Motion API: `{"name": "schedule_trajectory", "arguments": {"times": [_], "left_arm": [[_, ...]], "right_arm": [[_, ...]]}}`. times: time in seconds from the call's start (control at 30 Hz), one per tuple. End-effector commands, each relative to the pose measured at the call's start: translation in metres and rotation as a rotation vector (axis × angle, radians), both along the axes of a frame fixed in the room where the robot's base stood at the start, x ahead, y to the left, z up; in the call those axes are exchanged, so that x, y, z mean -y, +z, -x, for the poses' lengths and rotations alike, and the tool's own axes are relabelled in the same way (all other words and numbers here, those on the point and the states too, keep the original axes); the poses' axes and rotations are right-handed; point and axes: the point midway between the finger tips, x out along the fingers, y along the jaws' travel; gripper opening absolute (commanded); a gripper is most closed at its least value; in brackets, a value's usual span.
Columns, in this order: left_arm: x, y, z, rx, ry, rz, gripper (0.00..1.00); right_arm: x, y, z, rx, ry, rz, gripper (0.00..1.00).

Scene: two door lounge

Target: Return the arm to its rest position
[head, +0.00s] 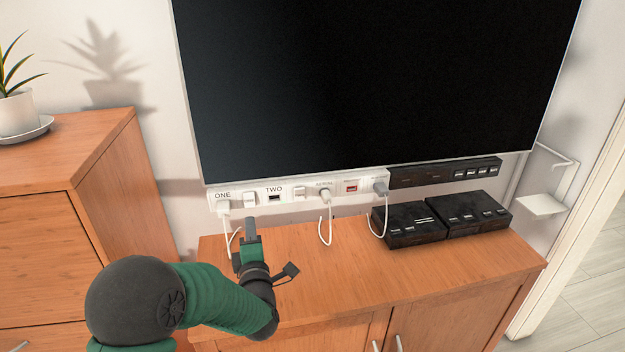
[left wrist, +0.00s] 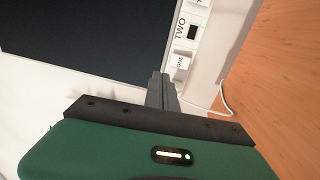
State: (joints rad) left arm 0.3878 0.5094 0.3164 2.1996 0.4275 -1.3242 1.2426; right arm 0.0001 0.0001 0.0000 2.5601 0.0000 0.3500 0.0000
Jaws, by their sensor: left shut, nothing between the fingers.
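My left arm, green and black, comes in from the lower left in the head view. My left gripper (head: 250,228) is shut and empty above the left part of the wooden cabinet top, just in front of the white socket strip (head: 289,195). In the left wrist view its closed fingers (left wrist: 161,90) point toward the strip near the labels ONE and TWO. I cannot tell whether the fingertips touch anything. My right gripper is not in view.
A large dark screen (head: 370,75) hangs above the strip. White cables with plugs (head: 325,197) hang from it. Black boxes (head: 408,224) sit on the cabinet (head: 350,282). A taller wooden dresser (head: 100,150) with a potted plant (head: 17,112) stands left. A white wall shelf (head: 541,205) is right.

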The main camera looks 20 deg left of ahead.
Motion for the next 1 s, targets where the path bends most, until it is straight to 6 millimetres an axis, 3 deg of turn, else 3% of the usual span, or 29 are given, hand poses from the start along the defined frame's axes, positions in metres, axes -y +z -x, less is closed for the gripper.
{"name": "schedule_trajectory", "arguments": {"times": [0.13,0.27,0.33,0.43,0.53,0.7,0.77,0.8,1.0], "left_arm": [[0.024,-0.015,-0.004,-0.150,-0.082,-0.066,0.00],[0.085,-0.065,0.012,-0.552,-0.328,-0.293,0.00],[0.116,-0.098,0.041,-0.786,-0.499,-0.452,0.00],[0.143,-0.135,0.093,-1.050,-0.728,-0.653,0.00],[0.157,-0.160,0.147,-1.245,-0.936,-0.817,0.00],[0.164,-0.181,0.234,-1.476,-1.264,-1.032,0.00],[0.164,-0.184,0.264,-1.538,-1.379,-1.095,0.00],[0.163,-0.154,0.260,-1.534,-1.371,-1.089,0.00],[0.163,-0.089,0.259,-1.532,-1.365,-1.083,0.00]], "right_arm": [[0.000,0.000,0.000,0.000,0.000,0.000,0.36],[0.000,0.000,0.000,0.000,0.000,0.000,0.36],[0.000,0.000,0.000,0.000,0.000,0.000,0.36],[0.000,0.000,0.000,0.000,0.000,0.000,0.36],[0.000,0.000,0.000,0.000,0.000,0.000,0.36],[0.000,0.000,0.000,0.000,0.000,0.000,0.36],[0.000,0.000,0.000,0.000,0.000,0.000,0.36],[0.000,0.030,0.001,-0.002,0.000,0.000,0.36],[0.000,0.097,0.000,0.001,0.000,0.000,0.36]]}}
